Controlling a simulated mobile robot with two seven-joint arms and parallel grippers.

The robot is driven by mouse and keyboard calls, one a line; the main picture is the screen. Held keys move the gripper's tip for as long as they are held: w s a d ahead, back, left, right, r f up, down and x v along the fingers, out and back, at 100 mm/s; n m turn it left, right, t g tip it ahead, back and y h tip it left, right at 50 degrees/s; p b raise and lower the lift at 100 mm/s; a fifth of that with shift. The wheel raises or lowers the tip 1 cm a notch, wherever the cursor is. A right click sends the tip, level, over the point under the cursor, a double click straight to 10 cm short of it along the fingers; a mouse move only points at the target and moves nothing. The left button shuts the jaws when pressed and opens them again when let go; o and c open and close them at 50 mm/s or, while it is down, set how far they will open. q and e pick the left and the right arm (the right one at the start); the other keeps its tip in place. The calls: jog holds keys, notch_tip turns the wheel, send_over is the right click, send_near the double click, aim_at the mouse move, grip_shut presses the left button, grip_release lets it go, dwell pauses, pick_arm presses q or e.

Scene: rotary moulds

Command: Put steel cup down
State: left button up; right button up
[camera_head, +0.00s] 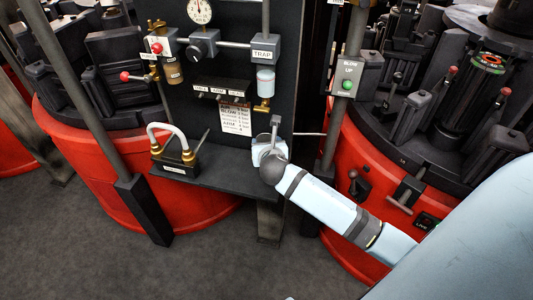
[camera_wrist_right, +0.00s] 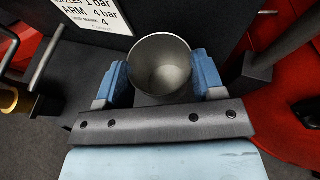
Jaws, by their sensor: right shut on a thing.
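The steel cup (camera_wrist_right: 160,68) is upright in the right wrist view, with its round open mouth facing the camera; it looks empty. My right gripper (camera_wrist_right: 161,78) is shut on it, with one blue finger on each side. In the head view my right gripper (camera_head: 268,150) is at the right end of the dark shelf (camera_head: 225,178), in front of the black panel. The cup is mostly hidden there by the gripper and wrist. I cannot tell whether its base touches the shelf. My left gripper is in neither view.
A hose loop on brass fittings (camera_head: 175,150) stands at the shelf's left end. The shelf's middle is clear. The black panel (camera_head: 225,70) carries a gauge, valves and a placard (camera_head: 236,119). Red rotary mould bases (camera_head: 130,185) stand left and right; a post (camera_head: 343,95) rises just right.

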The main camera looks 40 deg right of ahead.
notch_tip(320, 180, down, 4)
jog(key=shift+r+b, duration=0.25)
jog(key=shift+b, duration=0.2)
jog(key=shift+w+d+f, duration=0.1)
jog(key=shift+w+f, duration=0.05)
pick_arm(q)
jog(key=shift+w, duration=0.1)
pick_arm(e)
jog(key=o, duration=1)
jog(key=shift+f, duration=0.1)
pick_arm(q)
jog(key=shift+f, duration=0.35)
